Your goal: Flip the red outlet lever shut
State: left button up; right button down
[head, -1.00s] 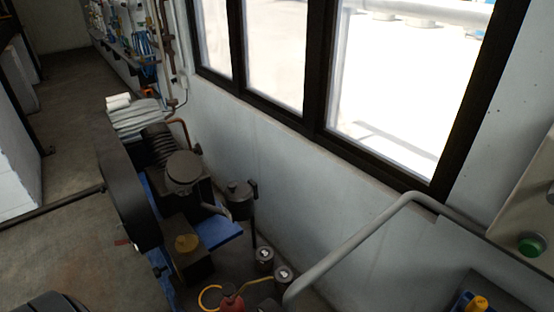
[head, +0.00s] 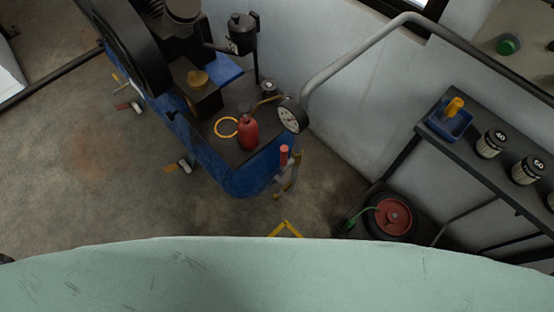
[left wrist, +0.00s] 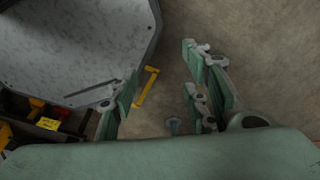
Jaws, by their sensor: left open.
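In the head view a short red lever (head: 284,155) stands at the near right end of the blue compressor tank (head: 240,180), above brass-coloured pipe fittings (head: 287,185). It looks roughly upright, but its exact angle is hard to tell. My left gripper (left wrist: 160,88) is open in the left wrist view, with bare floor and a yellow floor mark (left wrist: 147,87) behind its fingers. Nothing is between the fingers. The lever cannot be made out in the left wrist view. Neither gripper shows in the head view.
A round gauge (head: 289,116) and a red bottle (head: 247,132) sit by the lever. A dark shelf (head: 470,150) with labelled canisters and a red hose reel (head: 393,217) stand right. A grey handrail (head: 350,55) runs behind. Floor at left is mostly clear.

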aim_at(285, 163)
jog(key=k+j+u, duration=0.3)
jog(key=k+j, duration=0.15)
jog(key=j, duration=0.2)
jog(key=k+j+u, duration=0.15)
jog(key=j, duration=0.2)
jog(key=k+j+u, duration=0.1)
jog(key=k+j, duration=0.15)
jog(key=k+j+u, duration=0.15)
jog(key=j, duration=0.35)
